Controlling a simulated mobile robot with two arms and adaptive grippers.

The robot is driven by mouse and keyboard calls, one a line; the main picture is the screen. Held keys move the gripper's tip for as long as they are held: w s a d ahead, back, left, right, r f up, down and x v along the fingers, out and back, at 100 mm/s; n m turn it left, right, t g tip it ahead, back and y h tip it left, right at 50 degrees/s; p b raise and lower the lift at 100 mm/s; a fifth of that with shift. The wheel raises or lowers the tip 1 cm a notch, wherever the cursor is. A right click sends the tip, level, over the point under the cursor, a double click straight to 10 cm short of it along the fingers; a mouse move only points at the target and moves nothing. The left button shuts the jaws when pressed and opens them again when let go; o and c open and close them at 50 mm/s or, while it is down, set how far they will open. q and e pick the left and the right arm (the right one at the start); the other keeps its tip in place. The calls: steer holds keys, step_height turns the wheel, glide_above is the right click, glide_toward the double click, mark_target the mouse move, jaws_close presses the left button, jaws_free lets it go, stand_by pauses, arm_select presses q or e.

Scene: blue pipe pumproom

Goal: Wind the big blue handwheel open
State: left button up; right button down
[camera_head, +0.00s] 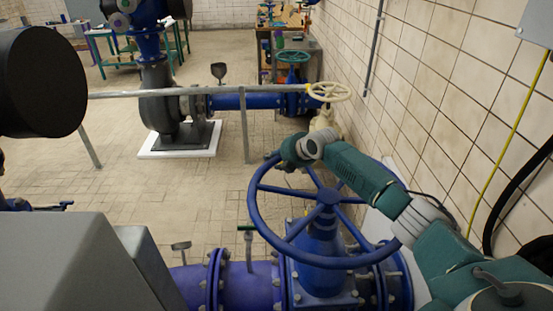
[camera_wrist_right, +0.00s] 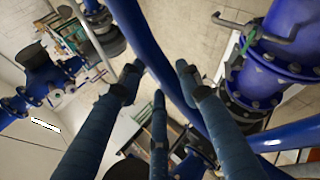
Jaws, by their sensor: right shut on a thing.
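The big blue handwheel (camera_head: 258,215) stands in the lower middle of the head view, with spokes meeting at a hub on a blue valve body (camera_head: 320,245). My right gripper (camera_head: 274,158) is at the far upper-left part of its rim, and its fingers are mostly hidden there by the wrist. In the right wrist view the blue rim (camera_wrist_right: 143,45) runs between the dark fingers of my right gripper (camera_wrist_right: 158,85), which is shut on it. My left gripper is not in view.
A blue flanged pipe (camera_head: 240,285) runs left from the valve. A grey railing (camera_head: 190,93) crosses behind, near a cream handwheel (camera_head: 329,91). The tiled wall (camera_head: 440,80) is close on the right. Open floor (camera_head: 110,190) lies to the left.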

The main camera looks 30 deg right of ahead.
steer(key=shift+s+a+f+n+y+b, duration=0.15)
steer(key=shift+a+n+y+b, duration=0.1)
steer(key=shift+a+b, duration=0.2)
steer(key=shift+s+a+f+n+y+b, duration=0.15)
steer(key=shift+a+n+b, duration=0.1)
steer(key=shift+a+b, duration=0.15)
steer(key=shift+s+a+r, duration=0.1)
steer(key=shift+a+r, duration=0.05)
steer(key=shift+a, duration=0.1)
steer(key=c, duration=1.2)
jaws_free()
steer(key=shift+s+a+r, duration=0.1)
steer(key=shift+r, duration=0.1)
steer(key=v, duration=1.2)
